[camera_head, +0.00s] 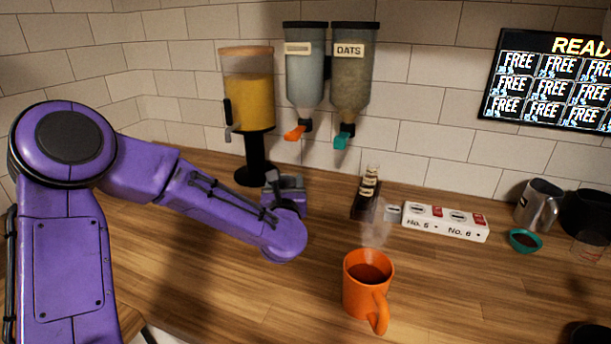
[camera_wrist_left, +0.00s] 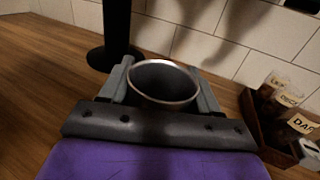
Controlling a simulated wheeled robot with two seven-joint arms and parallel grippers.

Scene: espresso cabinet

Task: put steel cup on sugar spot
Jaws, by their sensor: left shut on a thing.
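The steel cup (camera_wrist_left: 135,93) is upright between the two grey fingers of my left gripper (camera_wrist_left: 163,84) in the left wrist view, its round rim facing the camera. The left gripper is shut on it. In the head view the left gripper (camera_head: 284,190) is at the back of the counter, below the dispensers and right of the juice dispenser's stand. The cup is mostly hidden there by the gripper and arm. I cannot make out a marked sugar spot in either view. My right gripper is not in view.
A juice dispenser (camera_head: 248,95) and two wall dispensers, one labelled OATS (camera_head: 352,85), are behind. A bottle tray (camera_wrist_left: 262,128) and a white numbered block (camera_head: 445,223) are to the right. A steaming orange mug (camera_head: 362,298) stands in front. A steel pitcher (camera_head: 538,205) stands far right.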

